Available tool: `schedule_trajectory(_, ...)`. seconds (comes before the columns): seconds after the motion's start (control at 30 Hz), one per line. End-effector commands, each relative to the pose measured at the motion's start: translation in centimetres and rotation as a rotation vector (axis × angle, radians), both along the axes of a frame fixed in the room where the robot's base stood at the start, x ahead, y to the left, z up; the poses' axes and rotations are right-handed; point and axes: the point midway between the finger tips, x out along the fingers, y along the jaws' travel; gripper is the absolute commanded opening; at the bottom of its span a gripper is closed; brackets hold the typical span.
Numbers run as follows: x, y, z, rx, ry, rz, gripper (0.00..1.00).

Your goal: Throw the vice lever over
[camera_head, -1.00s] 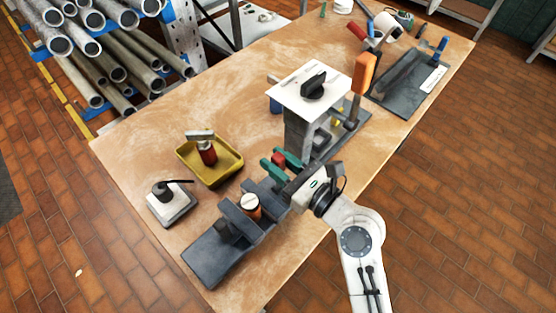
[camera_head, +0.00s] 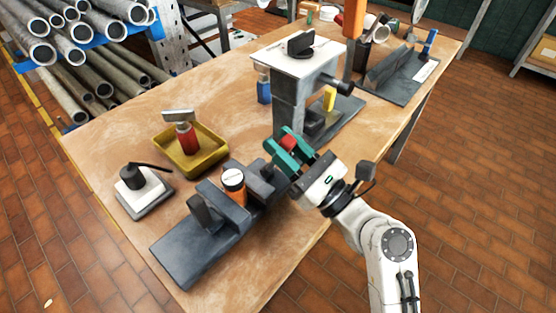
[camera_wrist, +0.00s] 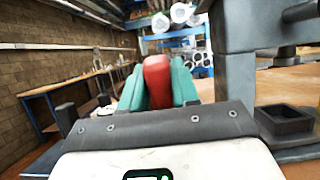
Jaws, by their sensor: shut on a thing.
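A dark grey vice (camera_head: 177,247) lies along the front edge of the bench in the head view. An orange cylinder with a white slotted top (camera_head: 234,183) stands between its jaws. My gripper (camera_head: 285,145) is just past the vice's right end, its green fingers shut on a red grip (camera_head: 289,142), apparently the vice lever's handle. The red grip (camera_wrist: 157,80) fills the space between the fingers in the wrist view. The lever's rod and its joint to the vice are hidden by my gripper.
A yellow tray (camera_head: 180,160) with a red-handled tool and a white block with a black lever (camera_head: 140,187) stand left. Bare bench lies behind the tray.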

Motion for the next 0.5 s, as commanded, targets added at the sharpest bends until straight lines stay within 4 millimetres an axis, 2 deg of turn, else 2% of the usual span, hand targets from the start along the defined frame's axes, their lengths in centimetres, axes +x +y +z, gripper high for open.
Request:
schedule_trajectory(0.03,-0.1,-0.3,-1.1,0.020,-0.017,-0.003,0.00)
schedule_trajectory(0.5,-1.5,-1.9,-2.3,0.189,-0.150,-0.001,0.00)
